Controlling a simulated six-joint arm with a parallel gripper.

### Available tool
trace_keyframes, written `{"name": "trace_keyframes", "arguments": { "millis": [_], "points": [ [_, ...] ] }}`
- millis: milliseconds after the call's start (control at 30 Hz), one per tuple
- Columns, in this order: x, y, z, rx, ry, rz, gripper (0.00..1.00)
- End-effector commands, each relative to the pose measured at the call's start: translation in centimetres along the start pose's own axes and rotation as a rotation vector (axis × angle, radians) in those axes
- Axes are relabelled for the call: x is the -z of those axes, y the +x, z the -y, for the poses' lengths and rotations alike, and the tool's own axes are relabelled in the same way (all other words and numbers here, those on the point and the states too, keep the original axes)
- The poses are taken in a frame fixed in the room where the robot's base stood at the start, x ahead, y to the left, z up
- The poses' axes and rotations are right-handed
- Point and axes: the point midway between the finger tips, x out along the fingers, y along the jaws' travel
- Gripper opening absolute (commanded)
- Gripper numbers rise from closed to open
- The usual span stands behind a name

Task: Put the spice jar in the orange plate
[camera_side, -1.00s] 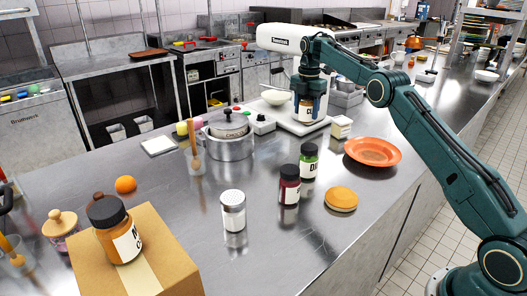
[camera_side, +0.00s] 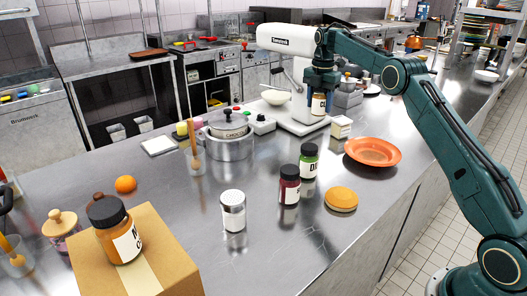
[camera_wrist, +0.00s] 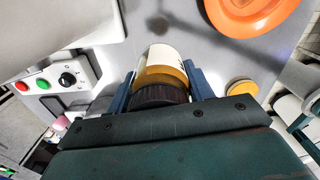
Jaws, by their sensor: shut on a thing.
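My gripper (camera_side: 321,84) is shut on a spice jar (camera_side: 319,104) with a white label and orange-brown contents. In the wrist view the jar (camera_wrist: 163,62) sits between the two blue fingers of my gripper (camera_wrist: 160,88), its dark ribbed lid towards me. The jar is held up in front of the white stand mixer. The orange plate (camera_side: 372,152) lies on the steel counter, to the right of and below the jar in the side view. In the wrist view the plate (camera_wrist: 255,14) shows at the top right, apart from the jar. The plate looks empty.
A white mixer (camera_side: 290,41) stands close beside my gripper.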

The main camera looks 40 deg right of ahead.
Motion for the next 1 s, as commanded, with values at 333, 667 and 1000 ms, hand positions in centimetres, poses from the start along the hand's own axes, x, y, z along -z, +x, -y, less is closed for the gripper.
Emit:
{"name": "trace_keyframes", "arguments": {
  "millis": [333,667,1000],
  "points": [
    [-4.4,-4.7,8.0,-0.002,-0.003,0.001,0.22],
    [-6.2,-7.7,15.6,-0.001,-0.013,0.001,0.22],
    [-6.5,-8.5,18.4,0.0,-0.018,0.001,0.22]
  ]
}}
